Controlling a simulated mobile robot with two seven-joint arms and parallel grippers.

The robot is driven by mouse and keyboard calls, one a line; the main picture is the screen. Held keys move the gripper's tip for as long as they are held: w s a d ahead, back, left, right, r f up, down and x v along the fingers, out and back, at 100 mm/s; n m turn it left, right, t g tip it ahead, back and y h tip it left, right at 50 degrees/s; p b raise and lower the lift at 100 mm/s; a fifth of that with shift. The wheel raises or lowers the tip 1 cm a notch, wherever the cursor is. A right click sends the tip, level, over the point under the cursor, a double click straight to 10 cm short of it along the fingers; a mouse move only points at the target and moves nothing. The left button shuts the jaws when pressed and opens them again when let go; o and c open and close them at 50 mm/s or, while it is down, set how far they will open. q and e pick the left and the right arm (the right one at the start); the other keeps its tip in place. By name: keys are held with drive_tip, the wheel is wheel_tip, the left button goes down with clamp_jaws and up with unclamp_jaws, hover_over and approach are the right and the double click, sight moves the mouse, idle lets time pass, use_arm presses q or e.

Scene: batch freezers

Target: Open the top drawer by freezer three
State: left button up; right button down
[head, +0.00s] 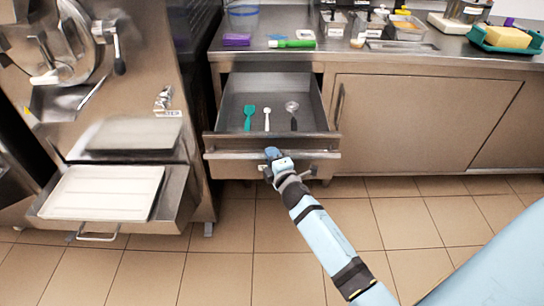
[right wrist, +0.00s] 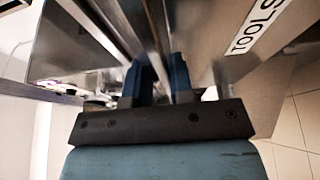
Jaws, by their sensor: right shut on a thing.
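The top drawer (head: 318,105) beside the freezer stands pulled out below the steel counter. A teal spatula (head: 249,115), a white spoon (head: 267,117) and a clear scoop with a dark handle (head: 292,112) lie in it. A long bar handle (head: 225,155) runs across its front. My right gripper (head: 272,154) is at the middle of this bar and shut on it. In the right wrist view the blue fingers (right wrist: 163,78) meet the bar, with a "TOOLS" label (right wrist: 258,25) on the drawer front. My left gripper is not in view.
The freezer (head: 150,70) stands left of the drawer, with a white tray (head: 100,192) low in front. A closed cabinet door (head: 400,120) is at right. The counter (head: 350,58) holds a purple block, a green tool and several containers. Open tiled floor lies in front.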

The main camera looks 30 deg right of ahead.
drive_tip(key=c, duration=1)
unclamp_jaws()
